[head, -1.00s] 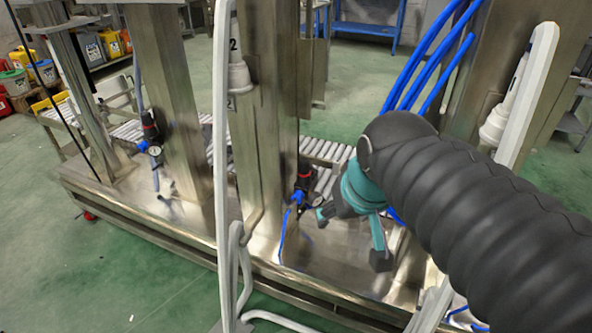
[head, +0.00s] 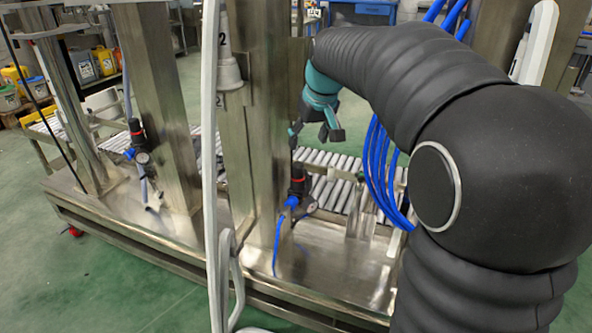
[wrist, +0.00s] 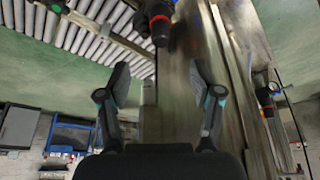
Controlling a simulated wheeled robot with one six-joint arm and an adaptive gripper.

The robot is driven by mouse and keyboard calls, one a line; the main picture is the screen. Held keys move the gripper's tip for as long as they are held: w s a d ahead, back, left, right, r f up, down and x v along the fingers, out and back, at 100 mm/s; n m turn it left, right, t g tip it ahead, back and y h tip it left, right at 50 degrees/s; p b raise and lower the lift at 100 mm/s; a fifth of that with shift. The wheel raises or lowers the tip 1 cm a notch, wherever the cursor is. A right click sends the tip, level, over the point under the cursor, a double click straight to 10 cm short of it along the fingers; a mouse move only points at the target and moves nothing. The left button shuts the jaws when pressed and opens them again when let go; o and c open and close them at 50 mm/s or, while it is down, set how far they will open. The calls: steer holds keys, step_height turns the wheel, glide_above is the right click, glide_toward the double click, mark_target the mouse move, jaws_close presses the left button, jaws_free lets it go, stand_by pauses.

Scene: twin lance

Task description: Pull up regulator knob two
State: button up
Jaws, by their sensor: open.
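A regulator with a dark knob and a red ring (head: 298,181) stands on the steel base beside the middle column, which bears a "2". Blue fittings and a blue hose hang below it. My gripper (head: 314,131) is open and empty, above this regulator in the head view and apart from it. In the wrist view my two fingers (wrist: 159,80) are spread, and a regulator with a red ring (wrist: 159,20) shows beyond them at the top, partly cut off. Whether the knob is up or down cannot be told.
A second regulator (head: 136,140) with a gauge stands by the left column (head: 160,100). A white upright pipe (head: 209,150) runs in front of the middle column (head: 250,150). Blue hoses (head: 378,170) hang right of my gripper. A roller conveyor (head: 335,185) lies behind.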

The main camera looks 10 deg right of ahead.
mark_target(300, 167)
steer(key=b+x, duration=0.1)
steer(key=x, duration=1.2)
steer(key=shift+f, duration=0.25)
